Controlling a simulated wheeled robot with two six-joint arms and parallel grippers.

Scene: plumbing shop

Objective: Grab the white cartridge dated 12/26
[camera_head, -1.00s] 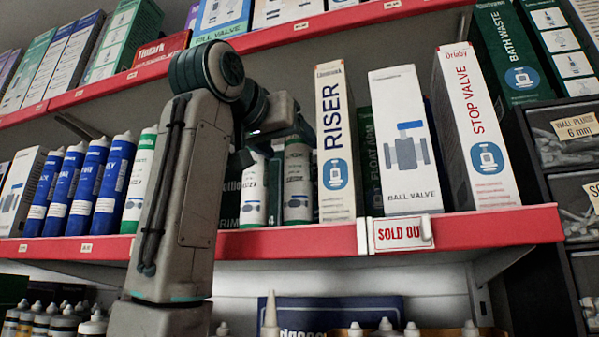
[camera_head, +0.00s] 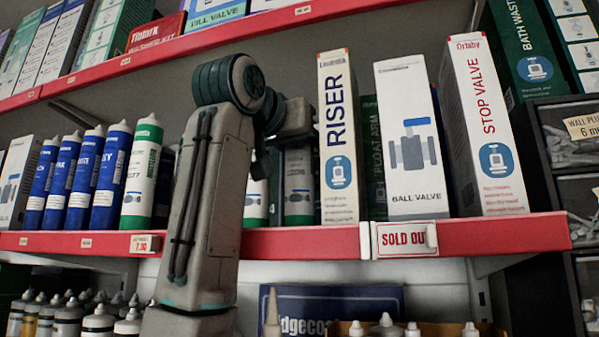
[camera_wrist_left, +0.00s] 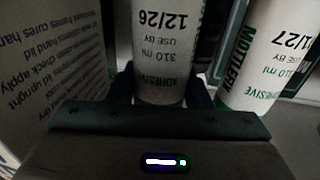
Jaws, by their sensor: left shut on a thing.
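The white cartridge dated 12/26 (camera_wrist_left: 166,45) stands between the fingers of my left gripper (camera_wrist_left: 161,92) in the left wrist view, its print upside down. My left gripper is shut on it. In the head view this cartridge (camera_head: 298,190) looks greyish in shadow, beside the RISER box, and seems to stand on the red-edged shelf. My left gripper (camera_head: 290,125) hides its top there. A similar white cartridge with a green base and a date ending in 1/27 (camera_wrist_left: 268,55) stands close by. It shows partly behind my arm in the head view (camera_head: 256,200).
The RISER box (camera_head: 338,140) stands close on the cartridge's right. Ball valve (camera_head: 408,180) and stop valve (camera_head: 487,150) boxes stand farther right. Blue cartridges (camera_head: 85,180) and a white-green cartridge (camera_head: 141,175) stand left of my arm. The red shelf edge (camera_head: 300,243) runs below; another shelf is above.

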